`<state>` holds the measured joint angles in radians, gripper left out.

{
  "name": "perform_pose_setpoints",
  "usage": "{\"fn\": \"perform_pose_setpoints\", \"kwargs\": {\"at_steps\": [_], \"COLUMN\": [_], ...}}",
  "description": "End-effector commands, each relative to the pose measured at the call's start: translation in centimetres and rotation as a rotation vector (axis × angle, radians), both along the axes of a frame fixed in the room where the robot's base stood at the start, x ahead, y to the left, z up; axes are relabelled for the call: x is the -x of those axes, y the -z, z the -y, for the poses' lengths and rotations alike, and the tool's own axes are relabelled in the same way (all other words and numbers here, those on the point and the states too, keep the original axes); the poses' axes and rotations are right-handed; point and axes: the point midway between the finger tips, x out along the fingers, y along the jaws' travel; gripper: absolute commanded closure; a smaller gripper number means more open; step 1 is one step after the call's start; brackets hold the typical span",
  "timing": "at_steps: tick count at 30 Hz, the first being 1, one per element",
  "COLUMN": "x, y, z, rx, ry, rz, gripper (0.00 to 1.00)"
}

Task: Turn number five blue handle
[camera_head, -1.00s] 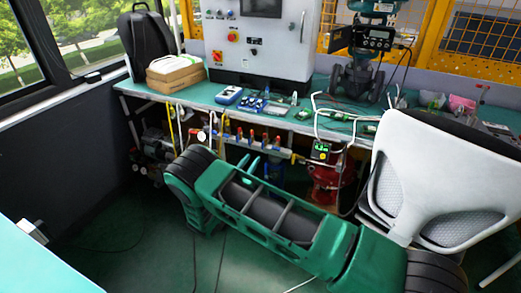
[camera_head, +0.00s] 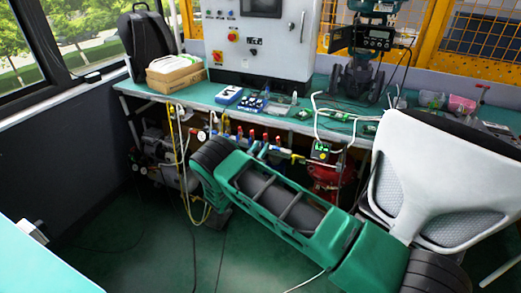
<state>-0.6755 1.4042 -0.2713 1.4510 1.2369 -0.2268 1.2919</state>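A row of small valves with red and blue handles runs along a pipe under the front edge of the bench. No numbers are readable, so I cannot tell which handle is number five. My green arm crosses the foreground and hides the lower part of the row. Small green tips that look like my gripper (camera_head: 260,149) show just past the arm, in front of the valves. Whether they touch a handle or are open cannot be told.
The green bench (camera_head: 205,97) holds a grey control cabinet (camera_head: 262,50), boxes (camera_head: 175,74) and a valve positioner (camera_head: 375,40). A white chair (camera_head: 435,175) stands close on the right. Yellow and white hoses hang at the left. Open floor (camera_head: 150,240) lies at the lower left.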

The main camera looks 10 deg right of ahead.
Motion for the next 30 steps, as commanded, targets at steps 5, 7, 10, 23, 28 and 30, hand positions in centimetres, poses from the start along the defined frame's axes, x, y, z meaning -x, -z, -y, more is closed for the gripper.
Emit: {"fn": "perform_pose_setpoints", "kwargs": {"at_steps": [5,7,10,23,28,30], "x": [0.02,0.02,0.03,0.01,0.0,0.01], "y": [0.01,0.02,0.02,0.11,0.11,0.11], "z": [0.0,0.0,-0.01,-0.11,-0.14,-0.14], "rx": [0.0,0.0,0.001,0.107,0.106,0.106], "ry": [0.0,0.0,0.0,-0.001,-0.001,-0.001], "rz": [0.0,0.0,-0.001,-0.08,-0.08,-0.08], "gripper": [0.95,1.0,1.0,1.0,0.9,0.73]}}
